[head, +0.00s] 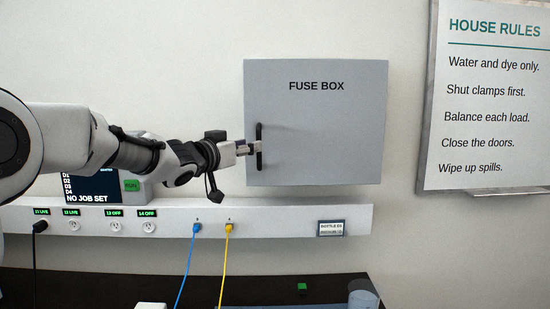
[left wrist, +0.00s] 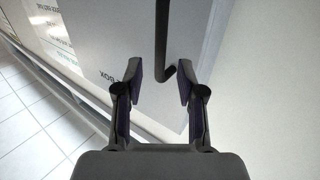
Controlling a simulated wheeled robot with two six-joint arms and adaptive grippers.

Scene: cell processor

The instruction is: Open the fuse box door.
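The grey fuse box (head: 325,140) hangs on the wall with its door closed. A black vertical bar handle (head: 259,132) sits near the left edge of the door. My left gripper (head: 250,148) is at the lower half of the handle in the head view. In the left wrist view my left gripper (left wrist: 162,88) is open, its two pads apart. My right gripper is not in view.
A white socket rail (head: 280,220) with blue and yellow cables (head: 227,260) runs below the box. A screen (head: 92,187) with a green button stands behind my left arm. A rules board (head: 485,100) hangs at right. A dark bench (head: 110,288) is below.

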